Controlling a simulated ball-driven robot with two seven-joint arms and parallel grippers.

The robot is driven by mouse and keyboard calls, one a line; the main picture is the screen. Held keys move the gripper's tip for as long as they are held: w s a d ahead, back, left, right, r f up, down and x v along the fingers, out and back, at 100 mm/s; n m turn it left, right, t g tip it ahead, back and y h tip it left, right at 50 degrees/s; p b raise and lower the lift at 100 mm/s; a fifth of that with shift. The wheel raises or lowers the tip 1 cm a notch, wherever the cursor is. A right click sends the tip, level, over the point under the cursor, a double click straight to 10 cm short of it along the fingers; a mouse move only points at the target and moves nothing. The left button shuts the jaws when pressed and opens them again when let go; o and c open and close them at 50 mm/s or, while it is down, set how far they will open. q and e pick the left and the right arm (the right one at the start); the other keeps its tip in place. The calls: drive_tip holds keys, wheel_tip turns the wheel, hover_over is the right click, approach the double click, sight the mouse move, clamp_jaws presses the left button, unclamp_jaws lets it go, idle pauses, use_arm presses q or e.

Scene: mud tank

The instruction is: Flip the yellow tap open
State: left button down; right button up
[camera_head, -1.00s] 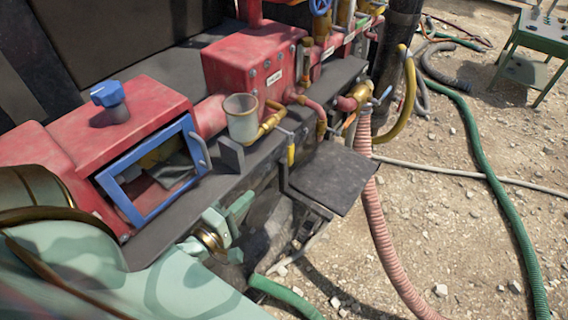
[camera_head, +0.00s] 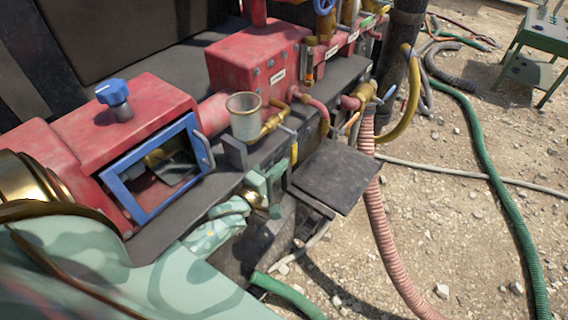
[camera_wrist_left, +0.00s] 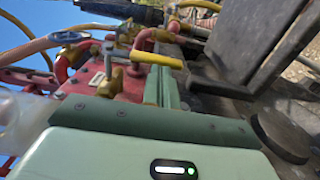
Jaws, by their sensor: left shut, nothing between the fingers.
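The yellow tap (camera_head: 294,152) is a small yellow lever hanging down at the end of a brass pipe on the front of the red machine. In the left wrist view its yellow lever (camera_wrist_left: 157,59) lies across the picture just beyond my fingers. My left gripper (camera_head: 277,177) is shut and empty, just below and left of the lever in the head view. In the left wrist view the closed fingers (camera_wrist_left: 161,87) point at the lever; whether they touch it I cannot tell. My right gripper is not in view.
A cloudy cup (camera_head: 244,117) stands on the dark ledge left of the tap. A dark flat plate (camera_head: 335,176) juts out right of my gripper. A pink ribbed hose (camera_head: 376,225) hangs beyond it. Brass and red pipes (camera_head: 312,105) crowd above.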

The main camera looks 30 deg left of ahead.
sight(291, 163)
use_arm(q)
drive_tip(key=shift+w+d, duration=0.1)
drive_tip(key=shift+w, duration=0.8)
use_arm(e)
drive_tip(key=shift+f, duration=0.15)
